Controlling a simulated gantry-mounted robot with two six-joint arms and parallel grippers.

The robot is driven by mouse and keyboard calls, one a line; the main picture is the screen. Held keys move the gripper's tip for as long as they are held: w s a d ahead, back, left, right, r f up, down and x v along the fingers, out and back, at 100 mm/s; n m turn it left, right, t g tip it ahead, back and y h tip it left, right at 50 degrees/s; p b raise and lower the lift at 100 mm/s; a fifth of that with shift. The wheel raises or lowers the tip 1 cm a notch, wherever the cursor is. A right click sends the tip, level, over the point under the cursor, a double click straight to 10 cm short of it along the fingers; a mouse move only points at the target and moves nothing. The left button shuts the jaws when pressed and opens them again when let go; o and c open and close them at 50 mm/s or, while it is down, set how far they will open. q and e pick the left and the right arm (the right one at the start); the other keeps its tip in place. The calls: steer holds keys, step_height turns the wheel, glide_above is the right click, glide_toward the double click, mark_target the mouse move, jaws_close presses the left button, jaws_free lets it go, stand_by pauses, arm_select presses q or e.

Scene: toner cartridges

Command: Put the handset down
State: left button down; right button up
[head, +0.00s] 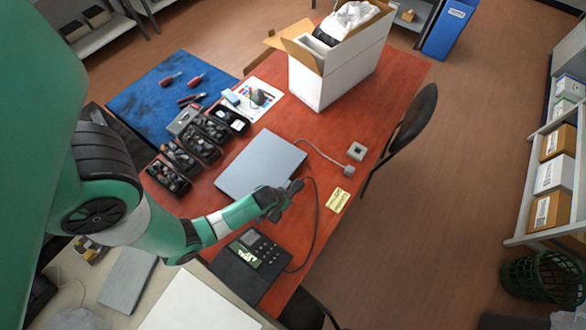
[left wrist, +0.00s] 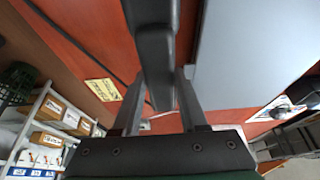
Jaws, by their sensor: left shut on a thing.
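My left gripper (head: 279,203) is shut on a dark handset and is over the red table, between the closed grey laptop and the desk phone. The handset (head: 296,187) is small and partly hidden by the fingers in the head view. In the left wrist view the handset (left wrist: 155,55) runs lengthwise between the two fingers, above the table. The black desk phone (head: 252,258), with a lit screen and keys, sits at the near end of the table. A dark cord curves beside it. My right gripper is not in view.
The grey laptop (head: 262,165) lies just behind the gripper. A yellow note (head: 338,200) lies to the right, near the table edge. Black bins (head: 183,160) of parts line the left side. A white box (head: 335,65) stands at the back. A chair (head: 410,125) stands at the right edge.

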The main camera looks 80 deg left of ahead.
arm_select(q)
steer(key=shift+w+d+f+b, duration=0.2)
steer(key=shift+w+f, duration=0.1)
steer(key=shift+f, duration=0.35)
steer(key=shift+w+d+f+b, duration=0.15)
steer(key=shift+w+f, duration=0.15)
steer(key=shift+f, duration=0.3)
steer(key=shift+w+d+f, duration=0.2)
steer(key=shift+w, duration=0.15)
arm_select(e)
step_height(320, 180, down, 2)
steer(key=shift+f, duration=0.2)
arm_select(q)
steer(key=f+b, duration=0.3)
steer(key=shift+w+d+f, duration=0.15)
steer(key=shift+w+f, duration=0.1)
steer(key=shift+f, duration=0.15)
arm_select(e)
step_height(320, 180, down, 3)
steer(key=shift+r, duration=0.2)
arm_select(q)
steer(key=shift+f, duration=0.15)
steer(key=shift+c, duration=2.2)
jaws_free()
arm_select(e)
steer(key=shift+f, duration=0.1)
